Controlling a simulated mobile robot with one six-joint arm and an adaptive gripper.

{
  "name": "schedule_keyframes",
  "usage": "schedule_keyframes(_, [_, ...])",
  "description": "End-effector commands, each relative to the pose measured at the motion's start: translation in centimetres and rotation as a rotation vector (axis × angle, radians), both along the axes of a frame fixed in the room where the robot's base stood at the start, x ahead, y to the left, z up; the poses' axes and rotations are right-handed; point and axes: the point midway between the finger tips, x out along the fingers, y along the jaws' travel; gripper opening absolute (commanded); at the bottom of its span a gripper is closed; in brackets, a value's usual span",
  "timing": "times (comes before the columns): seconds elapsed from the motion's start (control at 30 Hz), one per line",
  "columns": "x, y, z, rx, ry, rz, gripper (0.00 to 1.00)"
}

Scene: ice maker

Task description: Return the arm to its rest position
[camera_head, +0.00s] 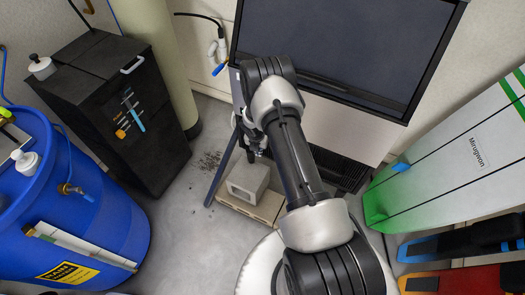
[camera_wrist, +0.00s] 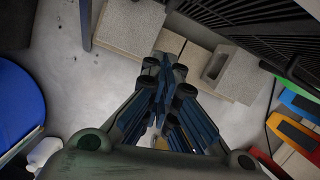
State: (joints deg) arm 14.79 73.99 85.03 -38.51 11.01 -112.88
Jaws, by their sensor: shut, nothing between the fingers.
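My arm (camera_head: 298,165) rises from the bottom right of the head view and reaches up and left, bent at the elbow in front of the ice maker (camera_head: 345,45). My gripper (camera_head: 252,148) hangs below the far end of the arm, near the concrete blocks, and is partly hidden by the arm. In the wrist view my gripper (camera_wrist: 170,50) points away from the camera with its fingers together. It holds nothing. The fingertips overlap the concrete blocks in that view; I cannot tell the gap between them.
A grey concrete block (camera_head: 247,182) sits on paler blocks (camera_head: 262,207) on the floor. A blue barrel (camera_head: 75,200) and a black cabinet (camera_head: 125,120) stand at left. A white-green board (camera_head: 450,150) and blue and red fin-like items (camera_head: 465,280) are at right. Floor left of the blocks is mostly clear.

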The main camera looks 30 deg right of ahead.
Motion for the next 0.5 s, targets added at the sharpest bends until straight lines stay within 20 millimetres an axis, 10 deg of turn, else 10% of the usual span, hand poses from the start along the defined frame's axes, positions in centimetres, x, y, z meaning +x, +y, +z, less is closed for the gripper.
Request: schedule_keyframes(0.5, [-1.1,0.9,4.7,0.001,0.004,0.0,0.0])
